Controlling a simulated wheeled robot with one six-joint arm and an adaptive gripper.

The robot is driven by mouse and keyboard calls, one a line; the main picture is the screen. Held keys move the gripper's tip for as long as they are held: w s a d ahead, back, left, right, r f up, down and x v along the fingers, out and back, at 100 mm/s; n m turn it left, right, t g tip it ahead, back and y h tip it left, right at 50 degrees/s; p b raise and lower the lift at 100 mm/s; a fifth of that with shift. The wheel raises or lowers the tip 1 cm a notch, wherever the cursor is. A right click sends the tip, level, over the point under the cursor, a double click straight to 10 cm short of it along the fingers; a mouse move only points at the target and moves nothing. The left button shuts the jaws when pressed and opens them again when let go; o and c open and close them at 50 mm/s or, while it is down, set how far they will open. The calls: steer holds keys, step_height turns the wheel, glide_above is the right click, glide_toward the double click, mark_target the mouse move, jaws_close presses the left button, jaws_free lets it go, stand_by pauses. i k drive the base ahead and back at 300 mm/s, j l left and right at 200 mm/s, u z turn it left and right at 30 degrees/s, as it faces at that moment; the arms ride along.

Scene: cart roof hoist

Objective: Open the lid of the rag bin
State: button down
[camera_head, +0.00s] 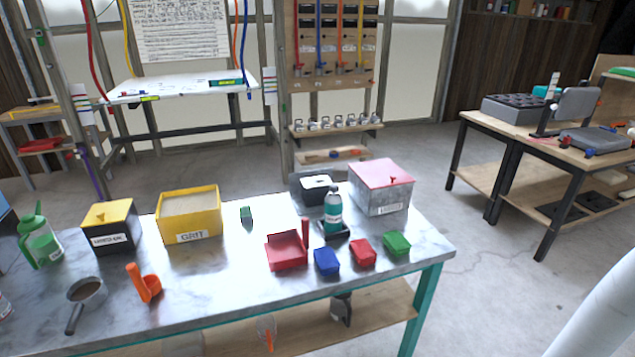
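A grey metal bin with a pink-red lid (381,187) stands at the right back corner of the bench. It looks like the rag bin, but its label is too small to read. The lid lies flat and closed on top, with a small red knob on it. A black and yellow box (111,226) with a white label stands at the left of the bench; its label is not clear either. My gripper is not in view.
The metal bench top (210,286) also holds a yellow GRIT bin (190,213), a red tray (287,251), a teal bottle (333,212) in front of the grey bin's left side, and small blue (327,262), red (363,253) and green (397,243) boxes.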

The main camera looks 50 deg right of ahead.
mark_target(384, 173)
steer(key=z, duration=1.45)
